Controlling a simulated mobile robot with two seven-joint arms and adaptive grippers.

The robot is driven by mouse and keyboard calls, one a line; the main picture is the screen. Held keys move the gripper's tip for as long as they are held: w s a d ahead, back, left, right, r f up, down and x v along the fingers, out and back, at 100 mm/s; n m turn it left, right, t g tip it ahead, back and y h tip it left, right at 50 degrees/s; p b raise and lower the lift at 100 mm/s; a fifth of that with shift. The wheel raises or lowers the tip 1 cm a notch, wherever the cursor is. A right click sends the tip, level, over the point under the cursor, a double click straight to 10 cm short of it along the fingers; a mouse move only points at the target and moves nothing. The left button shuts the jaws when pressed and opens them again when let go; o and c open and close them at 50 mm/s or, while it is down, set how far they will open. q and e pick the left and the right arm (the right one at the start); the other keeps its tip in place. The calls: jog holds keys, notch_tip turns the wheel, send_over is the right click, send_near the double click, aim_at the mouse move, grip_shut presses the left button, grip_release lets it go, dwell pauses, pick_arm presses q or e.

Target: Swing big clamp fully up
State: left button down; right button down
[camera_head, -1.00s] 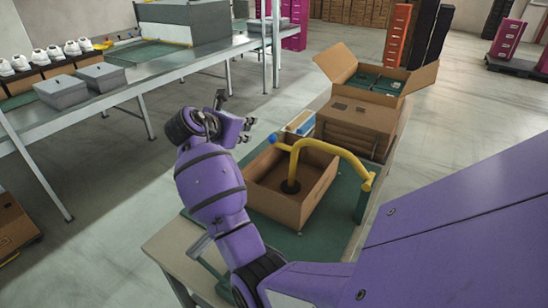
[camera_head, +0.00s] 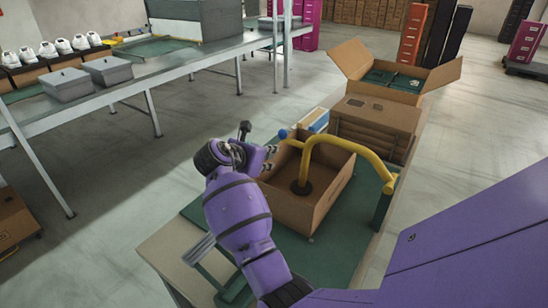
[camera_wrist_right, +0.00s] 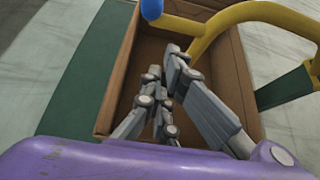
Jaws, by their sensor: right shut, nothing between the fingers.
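The big clamp (camera_head: 352,150) is a yellow bent arm pivoting on a green post (camera_head: 384,205) at the right of the table. It lies down across an open cardboard box (camera_head: 300,215), with its dark round pad (camera_head: 302,188) inside the box. A blue knob (camera_head: 283,134) at its free end sticks out past the box's far left side; it also shows in the right wrist view (camera_wrist_right: 151,8). My right gripper (camera_head: 270,160) is at the box's left side, near the knob and apart from it. Its fingers (camera_wrist_right: 162,85) are shut and empty. My left gripper is not in view.
A green mat (camera_head: 330,255) lies under the box. Behind stand a blue-and-white box (camera_head: 316,121), stacked brown cartons (camera_head: 375,125) and an open carton (camera_head: 392,75) with green boxes. A long metal table (camera_head: 130,80) with grey boxes and white shoes runs at the left.

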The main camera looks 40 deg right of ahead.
jog(key=b+x, duration=0.1)
jog(key=x, duration=0.7)
jog(key=shift+d+f, duration=0.15)
jog(key=shift+d, duration=0.15)
